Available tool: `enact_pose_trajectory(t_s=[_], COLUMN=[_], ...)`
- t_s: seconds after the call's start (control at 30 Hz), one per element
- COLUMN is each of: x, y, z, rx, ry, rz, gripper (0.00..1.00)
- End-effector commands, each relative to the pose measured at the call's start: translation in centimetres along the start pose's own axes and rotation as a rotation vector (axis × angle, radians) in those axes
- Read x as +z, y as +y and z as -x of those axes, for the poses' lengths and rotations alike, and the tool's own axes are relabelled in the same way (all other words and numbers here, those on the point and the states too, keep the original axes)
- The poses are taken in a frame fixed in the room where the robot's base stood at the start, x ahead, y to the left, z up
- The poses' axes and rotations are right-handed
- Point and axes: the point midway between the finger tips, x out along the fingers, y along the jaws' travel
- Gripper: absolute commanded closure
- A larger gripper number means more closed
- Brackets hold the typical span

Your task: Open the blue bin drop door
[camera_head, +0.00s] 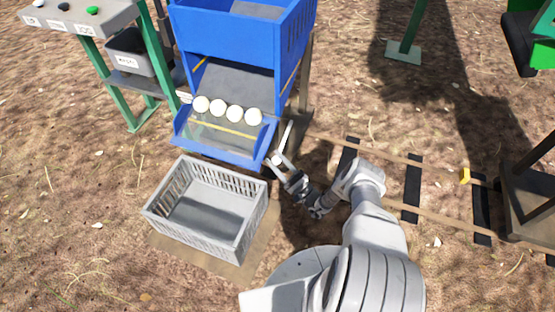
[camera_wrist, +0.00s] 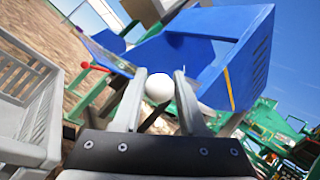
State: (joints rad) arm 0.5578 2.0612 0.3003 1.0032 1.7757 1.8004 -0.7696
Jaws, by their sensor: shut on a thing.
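The blue bin (camera_head: 235,40) stands upper centre in the head view, with a sloped grey chute and a blue front lip (camera_head: 215,141). Several round white onions (camera_head: 218,108) sit in a row across the chute. I cannot tell which panel is the drop door. My gripper (camera_head: 280,163) is at the bin's front right corner. In the wrist view, my gripper (camera_wrist: 160,90) has its fingers shut on a white ball (camera_wrist: 158,85), which looks like a lever knob. The blue bin (camera_wrist: 210,60) fills the view behind it.
A grey slatted crate (camera_head: 240,243) stands on the ground in front of the bin; it looks empty. A button panel (camera_head: 75,14) on green legs stands at left. A rail track (camera_head: 412,190) runs right from the bin.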

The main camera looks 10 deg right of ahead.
Motion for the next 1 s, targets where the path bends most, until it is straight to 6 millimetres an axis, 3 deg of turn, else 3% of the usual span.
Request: enact_pose_trajectory(t_s=[0.27, 0.3, 0.47, 0.77, 1.0], x=[0.0, 0.0, 0.0, 0.1, 1.8], y=[-0.3, -0.3, -0.3, -0.2, -2.0], z=[-0.3, -0.3, -0.3, -0.2, -1.6], rx=[-0.005, -0.005, -0.005, -0.003, -0.004], ry=[-0.004, -0.004, -0.003, -0.001, -0.001], rz=[0.006, 0.006, 0.005, 0.003, 0.003], gripper=[1.0, 0.56, 0.29, 0.29, 0.29])
